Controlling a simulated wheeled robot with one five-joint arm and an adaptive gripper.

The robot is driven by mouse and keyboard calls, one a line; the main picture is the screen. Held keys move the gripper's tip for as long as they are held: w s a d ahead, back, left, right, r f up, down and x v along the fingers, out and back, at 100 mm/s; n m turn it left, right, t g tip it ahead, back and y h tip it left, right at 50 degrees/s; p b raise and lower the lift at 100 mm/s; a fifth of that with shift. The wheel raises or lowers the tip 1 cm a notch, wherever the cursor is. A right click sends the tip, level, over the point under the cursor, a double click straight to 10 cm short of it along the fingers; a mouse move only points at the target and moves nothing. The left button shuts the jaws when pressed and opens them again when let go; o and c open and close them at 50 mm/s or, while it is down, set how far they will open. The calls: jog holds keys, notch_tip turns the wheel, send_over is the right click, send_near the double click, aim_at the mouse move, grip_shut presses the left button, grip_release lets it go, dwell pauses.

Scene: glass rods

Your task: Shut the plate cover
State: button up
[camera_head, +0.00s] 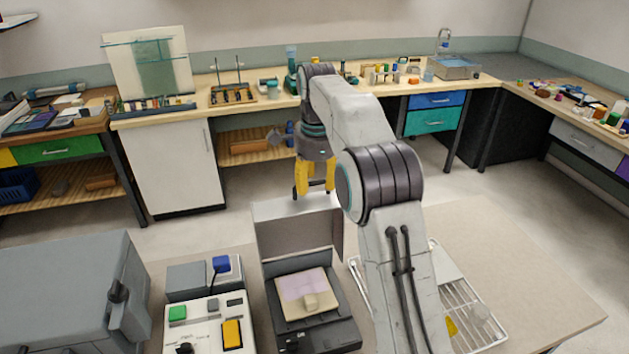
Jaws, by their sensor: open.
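The plate cover (285,235) is a grey panel standing upright at the back of a dark device (345,335) on the near table. It is open. My gripper (314,192) has yellow fingers pointing down. It is open and empty, at the cover's top edge in the picture. I cannot tell whether it touches the cover.
A control box (205,325) with coloured buttons stands left of the device, beside a large grey machine (60,295). A white wire rack (470,310) lies to the right, partly behind my arm. The table's far right (540,285) is clear. Benches line the back wall.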

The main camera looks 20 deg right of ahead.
jog(key=c, duration=0.9)
jog(key=shift+s+f, duration=0.1)
